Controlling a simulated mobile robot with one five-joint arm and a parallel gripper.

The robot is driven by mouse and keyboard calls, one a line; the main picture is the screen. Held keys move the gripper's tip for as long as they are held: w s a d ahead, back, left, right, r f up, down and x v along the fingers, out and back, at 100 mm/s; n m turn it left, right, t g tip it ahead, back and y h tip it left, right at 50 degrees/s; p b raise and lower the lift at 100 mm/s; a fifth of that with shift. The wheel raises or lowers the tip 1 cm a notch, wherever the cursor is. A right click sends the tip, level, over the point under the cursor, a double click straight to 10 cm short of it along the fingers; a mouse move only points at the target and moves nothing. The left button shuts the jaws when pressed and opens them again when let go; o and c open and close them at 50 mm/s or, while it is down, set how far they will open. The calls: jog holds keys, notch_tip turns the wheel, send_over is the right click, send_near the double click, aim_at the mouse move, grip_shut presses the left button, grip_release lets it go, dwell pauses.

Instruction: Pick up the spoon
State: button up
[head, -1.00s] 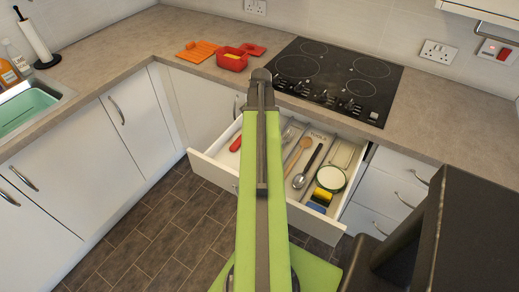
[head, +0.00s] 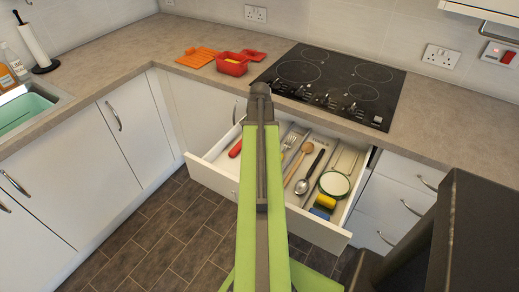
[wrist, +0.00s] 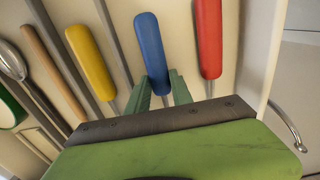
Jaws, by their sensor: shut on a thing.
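My gripper (wrist: 161,90) has its two green fingers around the lower end of a blue handle (wrist: 150,45) and is shut on it. The working end of this blue-handled utensil is hidden behind my gripper, so I cannot tell whether it is a spoon. A metal spoon (wrist: 12,62) lies at the left of the wrist view, and it shows in the drawer in the head view (head: 302,186). A wooden spoon (head: 297,165) lies beside it. In the head view my arm covers the blue handle and my gripper's fingers.
The open white drawer (head: 330,233) also holds a yellow-handled utensil (wrist: 90,62), a red-handled utensil (wrist: 208,40), a green-rimmed round item (head: 334,184) and a sponge (head: 324,202). Dividers separate them. The hob (head: 335,80) and worktop are above.

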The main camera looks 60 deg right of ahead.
grip_shut()
notch_tip(320, 180, up, 18)
jog(key=p, duration=1.8)
jog(key=shift+s+a, duration=0.1)
